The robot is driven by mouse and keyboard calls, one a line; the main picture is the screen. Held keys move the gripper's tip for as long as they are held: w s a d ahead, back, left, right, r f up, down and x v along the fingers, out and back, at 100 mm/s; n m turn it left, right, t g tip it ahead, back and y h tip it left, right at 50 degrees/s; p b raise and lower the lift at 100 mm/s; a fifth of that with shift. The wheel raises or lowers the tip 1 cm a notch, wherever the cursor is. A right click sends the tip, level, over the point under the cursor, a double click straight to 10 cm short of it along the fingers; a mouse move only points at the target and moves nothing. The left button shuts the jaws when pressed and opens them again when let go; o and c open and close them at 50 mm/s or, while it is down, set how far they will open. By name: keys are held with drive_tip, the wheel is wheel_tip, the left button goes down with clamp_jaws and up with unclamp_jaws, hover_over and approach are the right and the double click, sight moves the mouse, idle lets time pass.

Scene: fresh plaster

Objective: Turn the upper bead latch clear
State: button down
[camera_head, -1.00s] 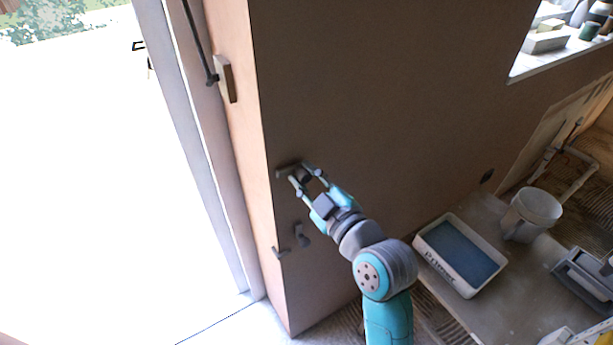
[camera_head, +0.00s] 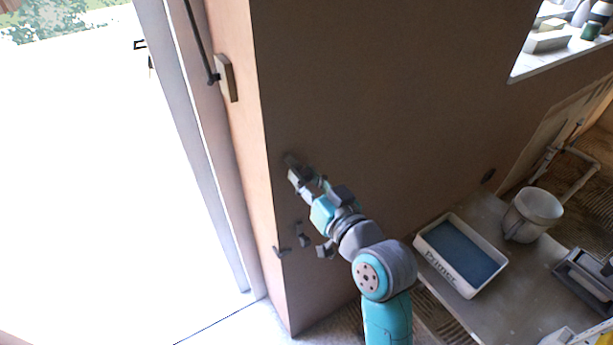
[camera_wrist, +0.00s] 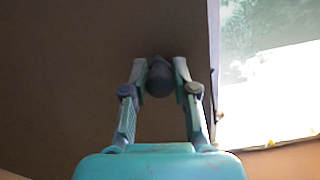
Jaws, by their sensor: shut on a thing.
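The upper bead latch (camera_head: 290,161) is a small dark piece on the brown wall, close to its outer corner. My gripper (camera_head: 299,176) reaches up to it and hides most of it in the head view. In the wrist view, my gripper (camera_wrist: 160,66) has both fingers closed on the dark rounded latch knob (camera_wrist: 159,80), one on each side. The latch's full outline and exact angle are hard to tell behind the fingers.
Below are a lower dark latch piece (camera_head: 303,236) and a hook-like piece (camera_head: 282,252) at the corner. A primer tray (camera_head: 424,246) and a white bucket (camera_head: 535,208) stand at right. The bright doorway (camera_head: 100,190) is open at left.

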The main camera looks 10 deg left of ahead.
drive_tip(key=m, duration=0.6)
drive_tip(key=shift+r, duration=0.15)
drive_tip(key=shift+m, duration=0.3)
drive_tip(key=c, duration=0.9)
unclamp_jaws()
drive_tip(key=shift+a, duration=0.1)
drive_tip(key=v, duration=1.2)
